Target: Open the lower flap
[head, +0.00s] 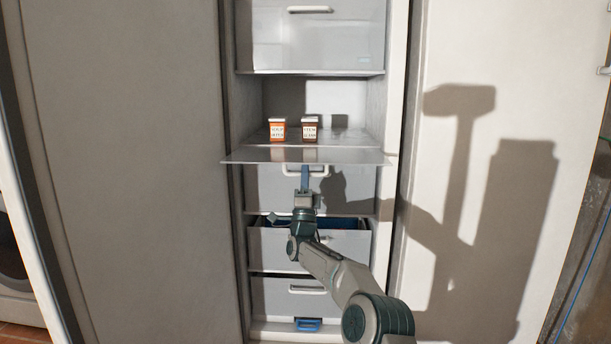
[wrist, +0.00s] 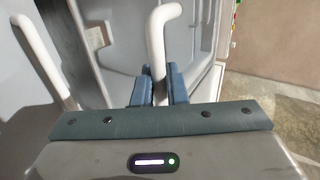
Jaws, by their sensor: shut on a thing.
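The lower flap (head: 350,156) is a pale panel that lies swung down, about level, and sticks out of the tall white fridge-freezer. A white handle (head: 287,171) shows just under its front edge. My gripper (head: 305,171) reaches up from below, its blue fingers at this handle. In the wrist view my gripper (wrist: 158,82) is shut on a white handle bar (wrist: 156,45), with one blue finger on each side. Most of the flap's underside is hidden in the head view.
A closed upper flap (head: 275,45) is above. Below, a drawer (head: 345,245) stands slightly out, showing blue inside. A blue item (head: 308,324) lies at the bottom.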

